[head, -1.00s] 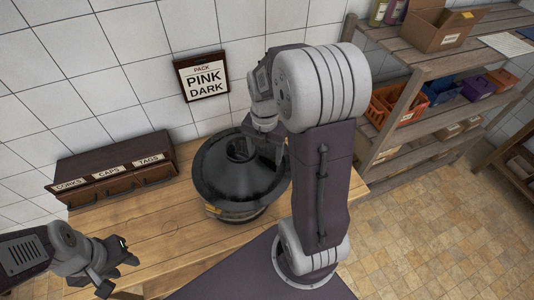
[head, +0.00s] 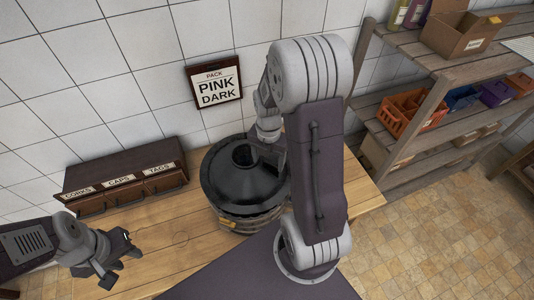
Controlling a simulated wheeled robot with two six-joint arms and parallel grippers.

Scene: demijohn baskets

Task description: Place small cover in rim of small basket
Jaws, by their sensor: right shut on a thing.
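A black cone-shaped cover (head: 240,185) with a short neck sits over a round basket (head: 246,222) on the wooden table, behind my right arm. Only the lower wall of the basket shows, with a yellow tag on its front left. My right gripper (head: 273,150) is shut on the cover near its neck, partly hidden by my own arm. I cannot tell whether the cover's edge rests inside the rim or on top of it. My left gripper (head: 122,262) is empty and apart from everything at the lower left, its fingers spread.
A sign (head: 215,82) reading "PACK PINK DARK" hangs on the tiled wall. A drawer box (head: 125,182) labelled corks, caps and tags stands at the table's back left. A wooden shelf (head: 420,120) with cartons and coloured bins is on the right.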

